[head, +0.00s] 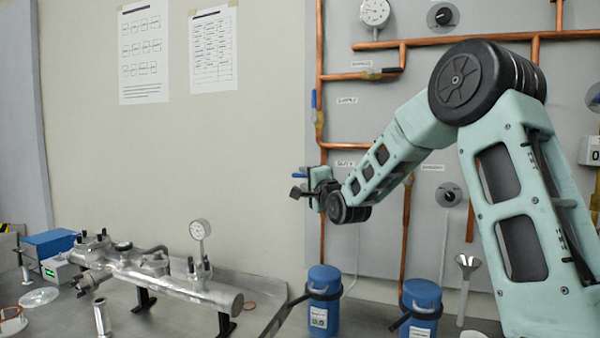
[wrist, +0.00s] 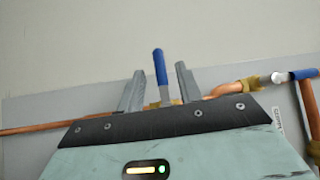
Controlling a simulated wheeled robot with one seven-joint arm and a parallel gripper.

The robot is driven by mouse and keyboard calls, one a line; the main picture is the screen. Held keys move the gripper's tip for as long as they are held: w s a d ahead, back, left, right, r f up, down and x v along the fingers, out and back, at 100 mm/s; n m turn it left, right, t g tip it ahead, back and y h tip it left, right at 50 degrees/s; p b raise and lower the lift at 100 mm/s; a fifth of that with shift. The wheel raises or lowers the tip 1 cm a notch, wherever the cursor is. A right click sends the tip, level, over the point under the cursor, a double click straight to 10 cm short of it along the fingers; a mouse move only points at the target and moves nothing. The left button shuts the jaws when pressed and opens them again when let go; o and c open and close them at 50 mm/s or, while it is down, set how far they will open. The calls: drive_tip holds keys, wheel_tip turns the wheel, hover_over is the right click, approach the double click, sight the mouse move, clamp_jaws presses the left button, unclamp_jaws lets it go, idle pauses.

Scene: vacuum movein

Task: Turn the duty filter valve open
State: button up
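The blue lever in front of my gripper shows in the wrist view (wrist: 160,66), sticking up from a brass valve body on a copper pipe. My gripper (wrist: 159,75) is open, with one finger on each side of this lever and a gap showing on both sides. In the head view a blue lever (head: 299,176) shows beside my gripper (head: 300,193), pointing left of the vertical pipe. A partly covered label (head: 347,163) right of it seems to start with "DUTY". My gripper and wrist hide the valve body there.
Blue canisters (head: 323,300) stand below on the bench. A metal manifold (head: 165,283) with a gauge lies left.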

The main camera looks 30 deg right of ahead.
sight(302, 176)
drive_tip(key=shift+w+d+r+p, duration=0.1)
drive_tip(key=shift+w+r+p, duration=0.1)
drive_tip(key=shift+w, duration=0.8)
drive_tip(key=shift+w+d+r+p, duration=0.1)
drive_tip(key=shift+w+p, duration=0.1)
drive_tip(key=shift+w, duration=0.75)
clamp_jaws()
